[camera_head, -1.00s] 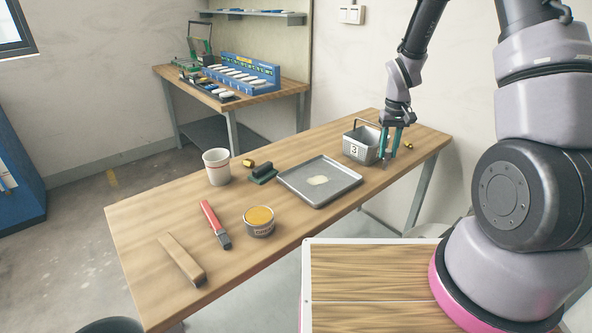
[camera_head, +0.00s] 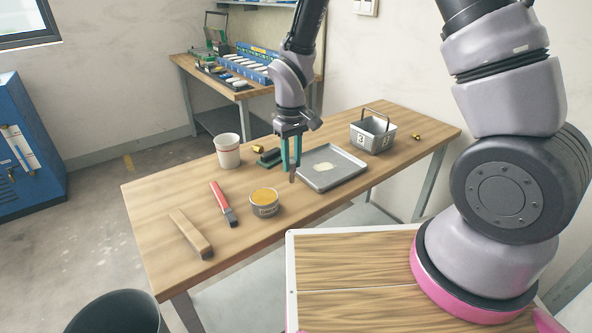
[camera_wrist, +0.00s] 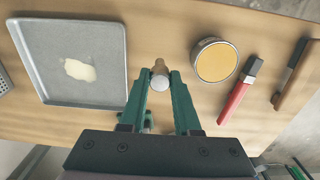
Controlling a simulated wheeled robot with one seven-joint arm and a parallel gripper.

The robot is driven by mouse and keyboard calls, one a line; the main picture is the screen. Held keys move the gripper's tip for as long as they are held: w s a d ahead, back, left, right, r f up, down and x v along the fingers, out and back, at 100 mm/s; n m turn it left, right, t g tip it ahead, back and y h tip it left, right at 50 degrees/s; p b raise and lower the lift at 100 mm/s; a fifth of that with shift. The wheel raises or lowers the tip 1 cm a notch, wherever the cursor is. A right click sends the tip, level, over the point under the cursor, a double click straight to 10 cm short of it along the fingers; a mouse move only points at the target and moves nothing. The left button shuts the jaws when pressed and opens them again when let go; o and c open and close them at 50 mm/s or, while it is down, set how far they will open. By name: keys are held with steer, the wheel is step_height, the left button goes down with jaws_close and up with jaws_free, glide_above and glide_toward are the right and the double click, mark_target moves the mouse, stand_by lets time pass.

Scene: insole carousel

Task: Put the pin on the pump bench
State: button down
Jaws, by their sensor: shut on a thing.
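My gripper (camera_head: 291,168) is shut on the pin (camera_head: 292,179), a small brownish piece with a pale round end. In the wrist view the pin (camera_wrist: 160,78) sits between the tips of the green fingers (camera_wrist: 161,72). The gripper hangs over the front wooden bench (camera_head: 160,205), beside the left edge of the metal tray. Whether the pin touches the bench top is hard to tell. A second wooden bench (camera_head: 238,94) stands at the back with a blue rack. No label shows which one is the pump bench.
On the front bench are the tray (camera_head: 328,182), a tin (camera_head: 264,203), a red-handled brush (camera_head: 220,197), a wooden-handled tool (camera_head: 187,230), a cup (camera_head: 228,152), a dark green block (camera_head: 270,158), a numbered metal basket (camera_head: 372,135) and brass pieces (camera_head: 416,137).

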mark_target(292, 173)
steer(key=shift+f, duration=2.15)
steer(key=c, duration=0.6)
jaws_free()
steer(key=shift+f, duration=0.1)
